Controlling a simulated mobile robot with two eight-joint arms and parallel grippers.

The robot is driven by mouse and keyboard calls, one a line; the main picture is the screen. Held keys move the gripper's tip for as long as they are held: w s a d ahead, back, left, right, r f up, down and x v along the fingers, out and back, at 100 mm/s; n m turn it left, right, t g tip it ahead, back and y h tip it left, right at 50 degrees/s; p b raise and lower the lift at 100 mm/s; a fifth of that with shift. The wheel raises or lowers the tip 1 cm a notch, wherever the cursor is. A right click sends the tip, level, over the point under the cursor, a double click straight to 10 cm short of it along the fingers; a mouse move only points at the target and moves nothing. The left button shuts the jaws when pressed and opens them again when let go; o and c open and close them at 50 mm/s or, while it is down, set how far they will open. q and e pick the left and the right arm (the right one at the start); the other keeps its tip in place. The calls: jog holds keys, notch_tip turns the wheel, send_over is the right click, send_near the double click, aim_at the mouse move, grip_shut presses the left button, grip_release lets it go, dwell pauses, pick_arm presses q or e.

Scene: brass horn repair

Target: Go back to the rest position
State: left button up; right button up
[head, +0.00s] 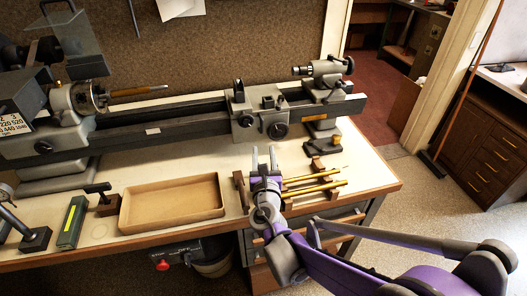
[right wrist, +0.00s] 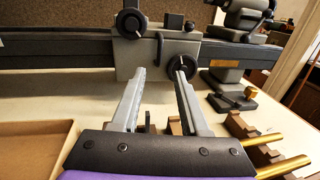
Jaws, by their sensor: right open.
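My right gripper (head: 263,158) is open and empty over the workbench (head: 364,180), in front of the lathe (head: 190,118). In the right wrist view its two grey fingers (right wrist: 158,95) stand apart with nothing between them, pointing toward the lathe carriage (right wrist: 145,52). Brass rods (head: 316,187) lie on a brown wooden rack (head: 240,190), just right of the gripper. The gripper and arm hide part of this rack. My left gripper is not in either view.
A shallow cardboard-coloured tray (head: 172,227) lies left of the gripper. A green box (head: 72,222) and a dark stand (head: 36,238) are farther left. The lathe runs along the back. The bench ends at the right, with open floor (head: 420,200) beyond.

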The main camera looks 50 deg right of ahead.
dwell(0.3)
jog(key=shift+s+a+r+m+g, duration=0.1)
jog(key=shift+s+m+g, duration=0.05)
jog(key=shift+m, duration=0.35)
jog(key=shift+s+a+m+g, duration=0.1)
jog(key=shift+m+g, duration=0.05)
jog(key=shift+m, duration=0.35)
jog(key=s+a+f+m+g+y+p, duration=0.2)
jog(key=s+a+m+y, duration=0.4)
jog(key=a+m, duration=0.6)
jog(key=s+a+f+m+g+y+p, duration=0.3)
jog(key=s+a+f+m+g+y, duration=0.2)
jog(key=a+m, duration=0.8)
jog(key=shift+s+f+y, duration=0.35)
jog(key=shift+s+y, duration=0.25)
jog(key=shift+s, duration=0.5)
